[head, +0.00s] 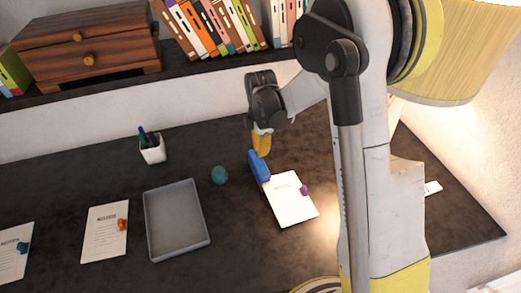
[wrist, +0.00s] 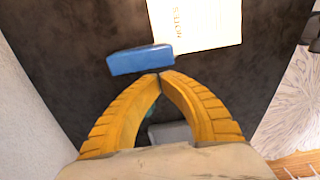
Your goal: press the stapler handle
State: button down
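The blue stapler (head: 259,166) lies on the dark desk at the upper left edge of a white paper (head: 292,202) in the head view. In the wrist view the stapler (wrist: 140,60) lies just beyond my fingertips, slightly to the left. My gripper (head: 261,150) points down above the stapler's far end in the head view. In the wrist view the two yellow fingers of my gripper (wrist: 160,76) meet at the tips, with nothing between them. I cannot tell whether the tips touch the stapler.
A grey tray (head: 177,222), a teal ball (head: 219,175) and a white pen cup (head: 152,150) stand left of the stapler. A purple piece (head: 304,190) sits on the paper. A shelf with a wooden drawer box (head: 88,48) and books (head: 210,25) runs behind.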

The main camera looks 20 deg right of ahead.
aim_at(260, 173)
notch_tip(260, 173, down, 10)
jog(key=shift+f+b, duration=0.1)
jog(key=shift+b, duration=1.05)
jog(key=f+b, duration=0.1)
jog(key=f+t+b, duration=0.1)
jog(key=b, duration=0.1)
jog(key=shift+s+f, duration=0.15)
jog(key=shift+s, duration=0.1)
jog(key=shift+a+r, duration=0.1)
jog(key=shift+r, duration=0.5)
notch_tip(260, 173, up, 13)
jog(key=s+p, duration=0.2)
jog(key=p, duration=0.2)
jog(key=shift+p, duration=0.35)
jog(key=shift+f, duration=0.1)
